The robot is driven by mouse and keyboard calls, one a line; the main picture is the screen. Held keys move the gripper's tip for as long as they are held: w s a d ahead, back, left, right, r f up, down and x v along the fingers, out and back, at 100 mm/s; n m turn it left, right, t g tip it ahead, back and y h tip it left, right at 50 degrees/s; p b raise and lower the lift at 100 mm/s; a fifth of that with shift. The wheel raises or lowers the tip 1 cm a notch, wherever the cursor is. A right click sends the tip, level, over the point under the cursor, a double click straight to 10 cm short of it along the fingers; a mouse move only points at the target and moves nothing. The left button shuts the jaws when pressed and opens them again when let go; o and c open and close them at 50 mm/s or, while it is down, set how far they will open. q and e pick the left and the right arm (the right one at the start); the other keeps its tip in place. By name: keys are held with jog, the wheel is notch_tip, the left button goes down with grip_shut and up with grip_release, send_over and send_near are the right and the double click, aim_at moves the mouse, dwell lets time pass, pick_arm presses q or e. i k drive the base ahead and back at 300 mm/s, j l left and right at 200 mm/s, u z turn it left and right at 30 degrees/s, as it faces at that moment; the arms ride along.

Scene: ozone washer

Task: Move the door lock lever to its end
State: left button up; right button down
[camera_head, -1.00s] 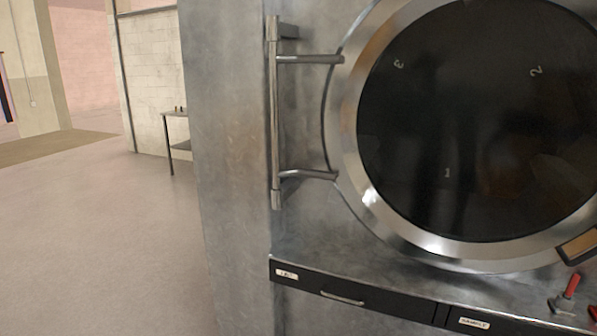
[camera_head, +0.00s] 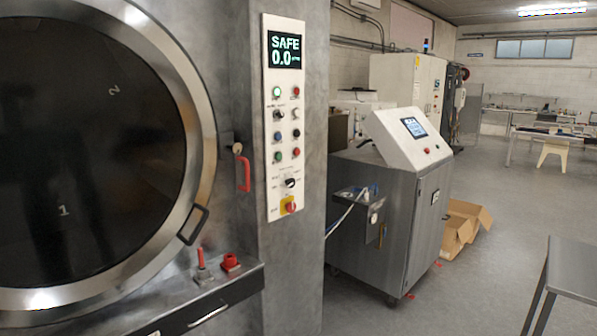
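The washer's round door (camera_head: 70,170) with a dark window and steel rim fills the left of the head view and looks closed. A red lever (camera_head: 243,173) hangs down from a small pivot on the steel front, just right of the rim. I take it for the door lock lever. A dark rectangular handle (camera_head: 194,225) sits on the rim's lower right. A red-handled toggle (camera_head: 201,262) and a red knob (camera_head: 230,262) stand on the ledge below. Neither gripper is in view.
A control panel (camera_head: 285,120) reads SAFE 0.0. A steel cabinet (camera_head: 385,215) with a sloped screen console stands to the right. An open cardboard box (camera_head: 465,225) lies behind it. A grey table (camera_head: 578,278) is at the lower right. The floor between is clear.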

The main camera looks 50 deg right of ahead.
aim_at(234, 147)
jog(key=z, duration=1.4)
